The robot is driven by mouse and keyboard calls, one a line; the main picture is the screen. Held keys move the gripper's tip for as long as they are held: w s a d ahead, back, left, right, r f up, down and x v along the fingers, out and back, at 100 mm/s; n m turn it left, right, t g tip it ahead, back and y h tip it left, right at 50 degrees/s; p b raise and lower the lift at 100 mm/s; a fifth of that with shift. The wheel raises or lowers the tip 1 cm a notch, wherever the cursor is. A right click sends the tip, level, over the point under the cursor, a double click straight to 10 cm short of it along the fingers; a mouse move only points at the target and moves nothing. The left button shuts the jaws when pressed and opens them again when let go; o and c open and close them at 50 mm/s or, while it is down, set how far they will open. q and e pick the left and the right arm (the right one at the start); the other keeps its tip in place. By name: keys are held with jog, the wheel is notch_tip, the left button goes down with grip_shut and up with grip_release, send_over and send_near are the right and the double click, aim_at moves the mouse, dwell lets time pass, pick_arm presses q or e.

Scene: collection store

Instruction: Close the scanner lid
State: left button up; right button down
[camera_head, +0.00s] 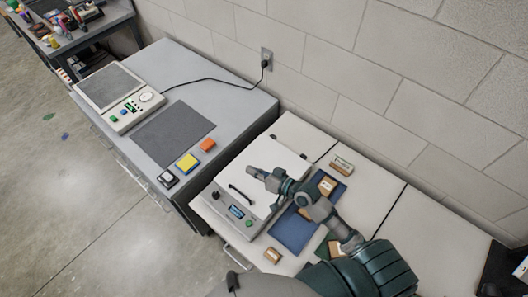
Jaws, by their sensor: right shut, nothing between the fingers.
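The scanner (222,207) is a pale box with a dial, a small lit display and a green button on its front panel. It stands on the white cabinet top in the camera_head view. Its white lid (268,155) has a black handle (240,193) near the front edge. The lid lies down over the box, flat or nearly so; I cannot tell if it is fully seated. My right gripper (256,172) is shut and empty, over the lid and just behind the handle. I cannot tell if it touches the lid.
Blue trays (292,234) with brown boxes sit right of the scanner, partly under my right arm. A grey cabinet at left holds another device (118,98), a dark mat (172,133) and coloured blocks. A block wall stands behind.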

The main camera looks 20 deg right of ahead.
jog(key=shift+s+a+f+n+h+b, duration=0.2)
jog(key=shift+a+f+n, duration=0.3)
jog(key=shift+f, duration=0.85)
jog(key=shift+s+a+f+n+h+b, duration=0.15)
jog(key=shift+s+a+f+n+b, duration=0.3)
jog(key=shift+f, duration=0.85)
jog(key=shift+s+a+f+n+h, duration=0.15)
jog(key=shift+a+f+n, duration=0.35)
jog(key=shift+f, duration=0.85)
jog(key=shift+a, duration=0.25)
jog(key=shift+r, duration=0.1)
